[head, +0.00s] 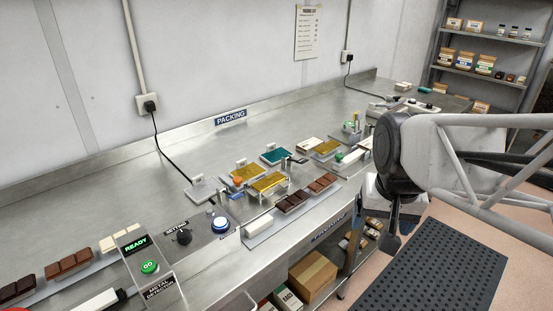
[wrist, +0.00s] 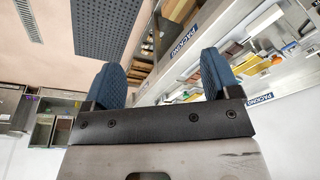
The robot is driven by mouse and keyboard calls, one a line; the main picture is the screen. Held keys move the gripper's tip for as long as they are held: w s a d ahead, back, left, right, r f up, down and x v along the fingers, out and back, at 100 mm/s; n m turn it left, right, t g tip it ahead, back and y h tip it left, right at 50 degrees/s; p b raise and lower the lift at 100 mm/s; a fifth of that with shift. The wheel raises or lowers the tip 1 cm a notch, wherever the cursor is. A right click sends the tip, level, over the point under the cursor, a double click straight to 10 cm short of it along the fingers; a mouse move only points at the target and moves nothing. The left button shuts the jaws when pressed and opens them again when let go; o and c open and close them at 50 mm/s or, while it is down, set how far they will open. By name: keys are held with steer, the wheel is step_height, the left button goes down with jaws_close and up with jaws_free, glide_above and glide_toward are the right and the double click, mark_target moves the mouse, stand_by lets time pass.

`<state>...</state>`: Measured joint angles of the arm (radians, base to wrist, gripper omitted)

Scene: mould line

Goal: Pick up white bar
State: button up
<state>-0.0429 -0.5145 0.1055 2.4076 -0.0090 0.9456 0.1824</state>
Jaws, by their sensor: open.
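A white bar (head: 258,227) lies at the near-left end of a pale tray strip by the bench's front edge. A dark brown bar (head: 292,201) and a milk-brown bar (head: 322,182) lie in line on that strip. Another white bar (head: 118,238) lies at the left with brown bars, partly hidden by the READY box. My gripper (head: 375,228) hangs at the right, beyond the bench's front edge and well apart from the bars. In the wrist view my gripper (wrist: 161,62) shows two blue pads wide apart with nothing between them.
Behind the strip stand gold and teal moulds (head: 274,156) on stands. The READY box (head: 148,267) and a blue button (head: 220,224) stand left. A black mat (head: 435,268) lies on the floor. Bare bench lies behind the moulds.

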steer(key=w+a+m, duration=0.2)
steer(key=w+a, duration=0.2)
steer(key=w, duration=0.7)
steer(key=m+g, duration=0.2)
steer(key=m, duration=0.3)
glide_toward(268, 181)
steer(key=shift+s+d, duration=0.15)
steer(key=shift+s, duration=0.2)
steer(key=shift+w+a+f, duration=0.25)
steer(key=shift+f, duration=0.1)
steer(key=shift+f, duration=1.2)
steer(key=shift+f, duration=0.1)
steer(key=shift+d+f, duration=0.1)
steer(key=shift+f, duration=2.45)
